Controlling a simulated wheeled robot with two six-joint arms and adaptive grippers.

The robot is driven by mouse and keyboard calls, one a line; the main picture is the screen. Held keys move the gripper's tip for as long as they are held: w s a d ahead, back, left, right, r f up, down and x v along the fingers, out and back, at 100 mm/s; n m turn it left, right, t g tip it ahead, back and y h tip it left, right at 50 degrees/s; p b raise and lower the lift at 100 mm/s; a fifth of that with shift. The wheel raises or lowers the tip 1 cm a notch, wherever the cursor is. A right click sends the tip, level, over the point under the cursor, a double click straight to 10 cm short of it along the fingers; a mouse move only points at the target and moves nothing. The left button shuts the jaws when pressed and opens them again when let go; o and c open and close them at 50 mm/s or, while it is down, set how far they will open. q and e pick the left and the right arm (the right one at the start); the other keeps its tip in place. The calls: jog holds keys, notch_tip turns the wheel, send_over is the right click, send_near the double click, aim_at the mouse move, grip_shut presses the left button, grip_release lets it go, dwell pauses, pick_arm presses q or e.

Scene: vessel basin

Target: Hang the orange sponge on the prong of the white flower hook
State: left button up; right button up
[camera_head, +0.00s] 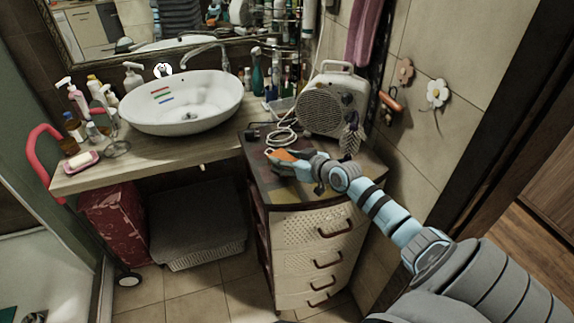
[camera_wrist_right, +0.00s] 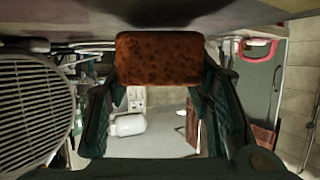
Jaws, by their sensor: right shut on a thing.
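The orange sponge (camera_head: 283,155) is at the top of the drawer cabinet in the head view, at the fingertips of my right gripper (camera_head: 294,160). In the right wrist view the sponge (camera_wrist_right: 158,58) sits between the two dark fingers (camera_wrist_right: 160,95), which are shut on it. I cannot tell whether the sponge touches the cabinet top. The white flower hook (camera_head: 437,93) is on the tiled wall at the right, up and apart from the gripper. Its prong is too small to make out clearly. My left gripper is not in view.
A fan heater (camera_head: 332,104) with a coiled white cable stands on the drawer cabinet (camera_head: 310,240) behind the gripper. A brown flower hook (camera_head: 404,71) is left of the white one, with an orange-brown item (camera_head: 390,102) below it. A white basin (camera_head: 182,103) stands on the wooden counter.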

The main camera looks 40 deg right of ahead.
jog(key=shift+f, duration=0.7)
jog(key=shift+f, duration=0.15)
jog(key=o, duration=1)
jog(key=shift+o, duration=0.2)
